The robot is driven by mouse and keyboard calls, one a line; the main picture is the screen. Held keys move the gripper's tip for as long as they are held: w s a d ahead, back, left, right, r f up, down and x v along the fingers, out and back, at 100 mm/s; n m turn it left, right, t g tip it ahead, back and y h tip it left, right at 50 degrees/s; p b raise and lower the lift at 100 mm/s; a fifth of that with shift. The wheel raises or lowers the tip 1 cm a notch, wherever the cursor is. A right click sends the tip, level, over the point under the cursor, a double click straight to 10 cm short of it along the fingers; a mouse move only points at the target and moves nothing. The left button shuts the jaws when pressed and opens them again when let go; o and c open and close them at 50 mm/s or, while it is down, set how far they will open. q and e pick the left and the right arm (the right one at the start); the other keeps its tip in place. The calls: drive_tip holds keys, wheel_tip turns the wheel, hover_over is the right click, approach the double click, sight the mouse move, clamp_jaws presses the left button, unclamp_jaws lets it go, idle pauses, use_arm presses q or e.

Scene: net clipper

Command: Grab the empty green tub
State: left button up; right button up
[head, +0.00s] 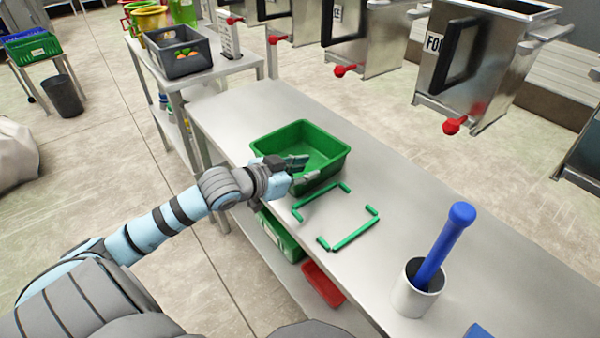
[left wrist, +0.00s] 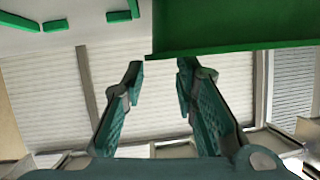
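The green tub (head: 328,143) stands upright on the steel table, and its inside looks empty in the head view. My left gripper (head: 304,168) is at the tub's near side, around the height of its rim. In the left wrist view the tub's green wall (left wrist: 235,25) fills the upper right. My left gripper (left wrist: 162,64) is open there, its two fingers apart with nothing between them, and the tips are close to the tub's edge. I cannot tell whether they touch it. My right gripper is not in view.
Green corner marks (head: 355,235) outline a bare patch of table in front of the tub. A white holder (head: 408,298) with a blue-handled tool stands nearer. A red tray (head: 323,283) and another green tub (head: 282,238) sit below. A dark crate (head: 183,62) stands on a side table.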

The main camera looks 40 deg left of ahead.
sight(320, 167)
use_arm(q)
drive_tip(key=b+x, duration=0.1)
drive_tip(key=x, duration=0.2)
drive_tip(key=b+x, duration=0.1)
drive_tip(key=x, duration=0.2)
drive_tip(key=shift+d, duration=0.2)
drive_tip(key=shift+s, duration=0.15)
clamp_jaws()
